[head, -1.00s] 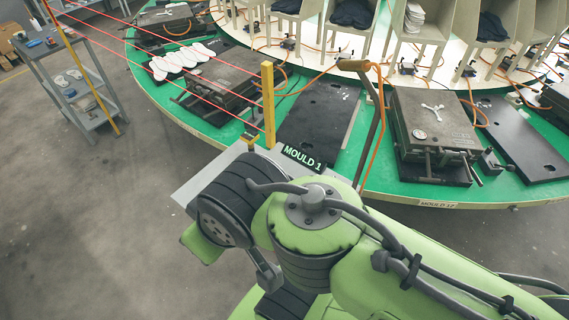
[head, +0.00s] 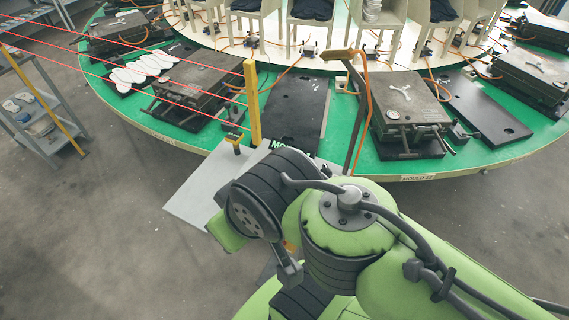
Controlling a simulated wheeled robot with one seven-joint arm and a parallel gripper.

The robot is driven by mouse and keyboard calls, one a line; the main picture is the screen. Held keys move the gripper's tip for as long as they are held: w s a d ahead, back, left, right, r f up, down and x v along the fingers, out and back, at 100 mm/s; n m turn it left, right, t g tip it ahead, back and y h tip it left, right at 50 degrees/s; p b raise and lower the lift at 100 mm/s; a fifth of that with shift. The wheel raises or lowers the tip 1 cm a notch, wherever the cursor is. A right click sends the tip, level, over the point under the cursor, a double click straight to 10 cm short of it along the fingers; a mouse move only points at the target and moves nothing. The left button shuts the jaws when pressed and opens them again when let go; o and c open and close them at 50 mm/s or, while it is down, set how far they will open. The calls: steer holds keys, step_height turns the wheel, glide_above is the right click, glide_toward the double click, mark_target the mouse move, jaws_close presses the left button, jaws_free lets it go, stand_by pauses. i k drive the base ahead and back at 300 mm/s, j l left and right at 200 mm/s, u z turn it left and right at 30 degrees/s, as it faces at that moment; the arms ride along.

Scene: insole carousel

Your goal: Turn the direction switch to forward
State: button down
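I cannot make out the direction switch in the head view. My green arm fills the lower right, with its dark ribbed joint in front of the plate at the carousel's edge. My gripper is not in view; I see only arm links and joints. The large round carousel (head: 375,175) with a green top spans the back. A label starting "MO" at its near edge is partly hidden behind my arm.
A yellow post (head: 252,103) with red beams to its left stands at the carousel's edge, beside a grey plate (head: 195,195). A hooked dark post with an orange cable (head: 368,110) stands right of it. Moulds (head: 408,108) sit on the carousel. A grey cart (head: 55,140) stands left. The floor at lower left is clear.

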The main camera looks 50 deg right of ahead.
mark_target(326, 170)
steer(key=k+l+z, duration=0.1)
steer(key=l+z, duration=0.2)
steer(key=z, duration=0.2)
steer(key=k+l+z, duration=0.1)
steer(key=l+z, duration=0.2)
steer(key=z, duration=0.2)
